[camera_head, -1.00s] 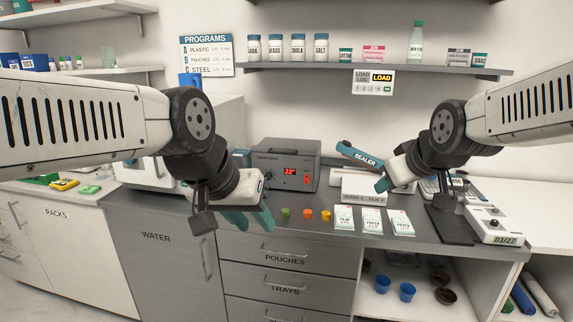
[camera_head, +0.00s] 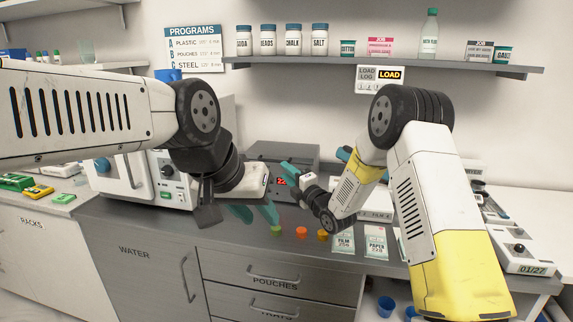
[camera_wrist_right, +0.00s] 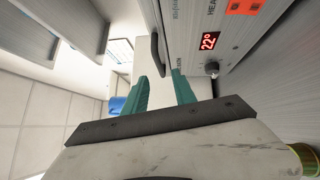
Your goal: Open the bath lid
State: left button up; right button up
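The bath (camera_head: 262,170) is a grey metal box on the counter, with a red 22° display. Its flat lid (camera_head: 285,151) looks shut. In the right wrist view the bath front (camera_wrist_right: 232,62) fills the upper right, and a dark handle (camera_wrist_right: 156,62) stands out near its edge. My right gripper (camera_head: 292,172) is in front of the bath, partly covering it. In the wrist view its teal fingers (camera_wrist_right: 162,92) are apart and empty, just short of the handle. My left gripper (camera_head: 254,212) is lower, over the counter's front, its teal fingers apart and empty.
A white steriliser (camera_head: 140,178) stands left of the bath. A shelf (camera_head: 380,66) with jars hangs above. A white device (camera_head: 520,248) is at the right.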

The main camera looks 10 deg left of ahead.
jog(key=x, duration=0.7)
jog(key=shift+w+a+r, duration=0.1)
grip_shut()
dwell(1.3)
